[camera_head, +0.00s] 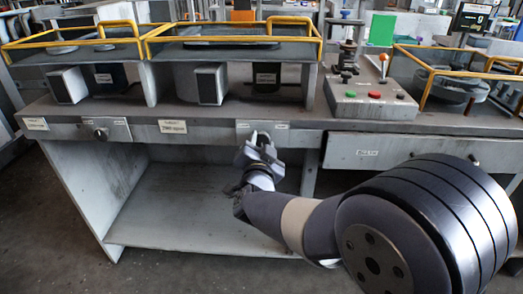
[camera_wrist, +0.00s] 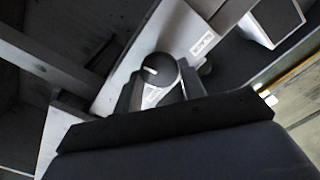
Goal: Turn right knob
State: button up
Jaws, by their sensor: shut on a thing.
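The right knob (camera_wrist: 160,66) is round and dark with a short white mark toward its left side in the wrist view. It sits on a light grey panel (camera_wrist: 140,50). My gripper (camera_wrist: 162,88) is shut on this knob, with one finger on each side of it. In the head view my gripper (camera_head: 259,142) reaches the panel under the bench top near the middle and mostly hides the knob. The left knob (camera_head: 101,134) is dark and shows on its own plate at the bench's left, apart from my gripper.
Yellow-railed housings (camera_head: 235,38) line the bench top. An open lower shelf (camera_head: 180,225) lies below.

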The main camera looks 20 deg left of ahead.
jog(key=shift+m, duration=0.3)
jog(key=o, duration=1)
jog(key=shift+c, duration=0.2)
jog(key=shift+s, duration=0.1)
jog(key=p+v, duration=0.1)
jog(key=v, duration=0.9)
jog(key=shift+s, duration=0.3)
jog(key=b+x, duration=0.1)
jog(key=x, duration=1)
jog(key=shift+d, duration=0.1)
jog(key=shift+s, duration=0.1)
